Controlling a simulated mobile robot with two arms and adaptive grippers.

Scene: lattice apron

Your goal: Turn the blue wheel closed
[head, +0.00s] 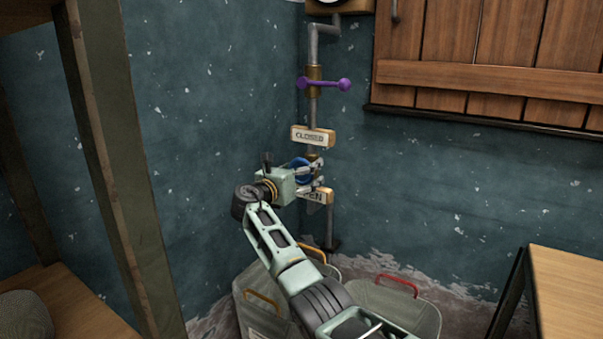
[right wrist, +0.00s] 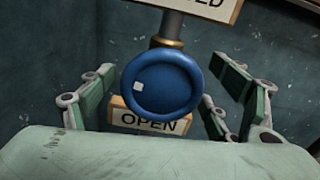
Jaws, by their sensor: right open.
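The blue wheel (head: 300,164) sits on a vertical grey pipe in the corner, partly hidden by my right gripper (head: 319,176). In the right wrist view the wheel (right wrist: 168,92) is near the middle, with a small white mark at its left side. My right gripper (right wrist: 165,98) is open, with its fingers on both sides of the wheel. I cannot tell whether they touch it. The CLOSED sign (head: 313,136) is above the wheel and the OPEN sign (head: 316,196) is below it, partly covered by the gripper. My left gripper is not in view.
A purple handle (head: 325,84) is higher on the same pipe. Grey bins (head: 397,308) stand on the floor below, around my arm. A wooden shutter (head: 480,80) is at the upper right, a wooden table (head: 570,290) at the lower right, and a shelf post (head: 112,150) at the left.

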